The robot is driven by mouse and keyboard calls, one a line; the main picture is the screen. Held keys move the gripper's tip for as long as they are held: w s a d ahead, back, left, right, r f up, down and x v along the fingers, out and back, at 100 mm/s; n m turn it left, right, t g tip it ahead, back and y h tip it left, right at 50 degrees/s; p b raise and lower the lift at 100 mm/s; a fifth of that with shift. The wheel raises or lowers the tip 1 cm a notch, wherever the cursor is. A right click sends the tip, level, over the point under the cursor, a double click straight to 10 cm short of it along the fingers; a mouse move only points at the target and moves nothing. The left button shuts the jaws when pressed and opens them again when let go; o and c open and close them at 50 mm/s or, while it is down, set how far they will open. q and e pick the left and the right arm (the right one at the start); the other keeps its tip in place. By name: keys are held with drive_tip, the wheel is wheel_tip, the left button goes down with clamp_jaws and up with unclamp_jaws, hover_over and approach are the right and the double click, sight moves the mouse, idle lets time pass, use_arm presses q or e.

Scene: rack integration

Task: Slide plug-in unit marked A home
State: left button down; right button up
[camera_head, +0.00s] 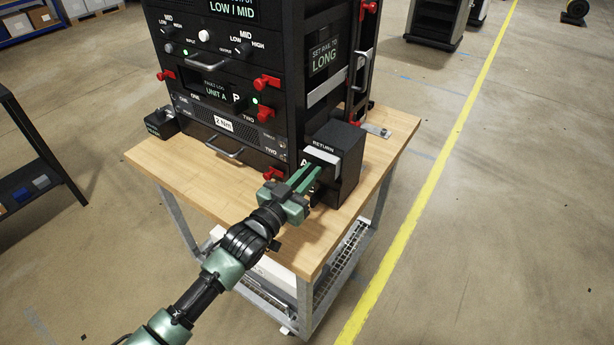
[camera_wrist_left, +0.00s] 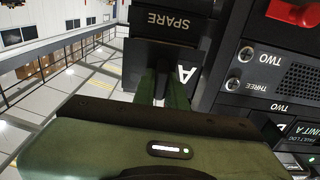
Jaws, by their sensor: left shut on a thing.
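The plug-in unit marked A (camera_head: 304,162) is at the front right corner of the bench, at a black box lettered RETURN (camera_head: 345,150). Where the unit ends and the box begins is hard to tell. My left gripper (camera_head: 308,178) is shut at the front of the unit, beside the letter A. In the left wrist view the fingers (camera_wrist_left: 164,80) reach up to a dark face by the letter A (camera_wrist_left: 184,75); their grip point is partly hidden. A black part lettered SPARE (camera_wrist_left: 170,24) shows above them. My right gripper is out of view.
The black rack (camera_head: 215,80) stands on the wooden bench (camera_head: 165,165), left of the RETURN box. It has red latches (camera_head: 266,83), bar handles and a display reading UNIT A (camera_head: 216,92). A small black block (camera_head: 160,122) sits at its left. Bare bench top lies in front.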

use_arm(q)
drive_tip(key=shift+b+x, duration=0.65)
drive_tip(key=shift+x, duration=0.6)
drive_tip(key=c, duration=1.4)
unclamp_jaws()
drive_tip(key=shift+r, duration=0.1)
drive_tip(key=shift+o, duration=0.2)
drive_tip(key=shift+s+f, duration=0.1)
drive_tip(key=shift+f, duration=0.2)
drive_tip(key=shift+s+a, duration=0.2)
drive_tip(key=shift+a, duration=0.05)
drive_tip(key=b+v, duration=0.1)
drive_tip(key=v, duration=0.6)
drive_tip(key=shift+r, duration=0.2)
